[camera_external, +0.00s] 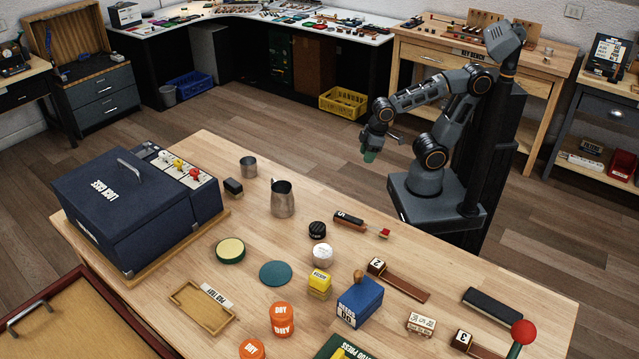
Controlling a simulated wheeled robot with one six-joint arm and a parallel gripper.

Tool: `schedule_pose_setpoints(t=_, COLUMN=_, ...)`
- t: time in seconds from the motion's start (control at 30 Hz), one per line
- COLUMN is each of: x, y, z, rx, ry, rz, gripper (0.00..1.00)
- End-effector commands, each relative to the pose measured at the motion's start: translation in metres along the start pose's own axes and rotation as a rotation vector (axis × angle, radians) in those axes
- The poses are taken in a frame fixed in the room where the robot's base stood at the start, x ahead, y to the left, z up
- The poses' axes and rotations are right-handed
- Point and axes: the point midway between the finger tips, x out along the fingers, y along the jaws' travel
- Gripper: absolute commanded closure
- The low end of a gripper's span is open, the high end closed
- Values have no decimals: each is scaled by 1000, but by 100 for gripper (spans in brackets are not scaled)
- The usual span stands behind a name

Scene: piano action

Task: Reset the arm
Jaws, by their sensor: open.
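My arm (443,110) stands at the far right side of the wooden table, bent, with its forearm reaching left. My gripper (374,148) hangs in the air beyond the table's far edge and points downward. It is open and touches nothing on the table. A small green part (369,156) shows at its end; I cannot tell whether it belongs to the gripper or is a separate thing.
The table (200,310) bears a dark blue case (120,205), a metal pitcher (282,199), a blue box (360,302), orange tubs (282,319) and a red-knobbed lever (523,332). A bench (490,60) stands behind my arm. Open floor lies left of my gripper.

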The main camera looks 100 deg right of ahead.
Motion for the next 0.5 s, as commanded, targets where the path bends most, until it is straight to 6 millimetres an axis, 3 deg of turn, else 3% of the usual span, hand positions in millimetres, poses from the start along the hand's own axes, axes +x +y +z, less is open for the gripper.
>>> schedule_pose_setpoints(t=0.33, x=-2, y=2, z=0, rx=-12, ry=0, rz=10, gripper=53)
schedule_pose_setpoints(t=0.5, x=-23, y=1, z=-8, rx=-71, ry=10, rz=8, gripper=53)
